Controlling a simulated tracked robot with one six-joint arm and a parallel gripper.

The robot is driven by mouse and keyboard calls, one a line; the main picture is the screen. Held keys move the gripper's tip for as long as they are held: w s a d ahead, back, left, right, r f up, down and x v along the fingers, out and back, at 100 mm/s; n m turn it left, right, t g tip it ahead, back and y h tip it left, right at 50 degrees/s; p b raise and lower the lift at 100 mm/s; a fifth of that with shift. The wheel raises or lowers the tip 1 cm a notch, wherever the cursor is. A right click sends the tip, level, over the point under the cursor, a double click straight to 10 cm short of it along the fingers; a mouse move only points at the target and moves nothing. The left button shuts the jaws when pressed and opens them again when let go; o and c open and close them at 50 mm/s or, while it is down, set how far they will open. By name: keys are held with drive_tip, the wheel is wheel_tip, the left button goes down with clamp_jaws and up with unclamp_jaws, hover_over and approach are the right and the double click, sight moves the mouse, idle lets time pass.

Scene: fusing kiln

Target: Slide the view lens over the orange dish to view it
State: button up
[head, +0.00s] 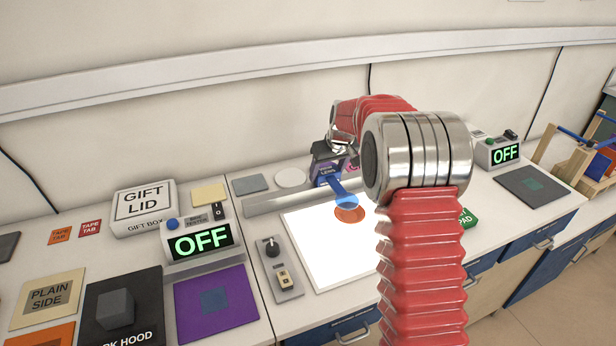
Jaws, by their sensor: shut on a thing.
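The view lens (346,202) is a blue see-through disc on a blue arm, with a dark labelled block (328,171) at its back end, on the rail behind the white panel. The orange dish (350,215) lies on the bright white panel. In the head view the disc overlaps the far part of the dish, and the near part shows bare. My gripper (329,158) is at the labelled block and shut on the view lens. Its fingertips are small and partly hidden, and my red arm covers the area to the right.
The lit white panel (318,255) has a grey rail (283,200) along its back edge. A knob and switch box (279,266) stands to its left. An OFF display (200,240) stands further left, another (504,153) at right. A green pad (468,218) shows beside my arm.

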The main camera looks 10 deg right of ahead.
drive_tip(key=shift+d, duration=0.75)
drive_tip(key=o, duration=1.5)
drive_tip(key=shift+r, duration=0.1)
drive_tip(key=v, duration=1.3)
drive_tip(key=shift+a+r, duration=0.1)
drive_tip(key=shift+r, duration=0.15)
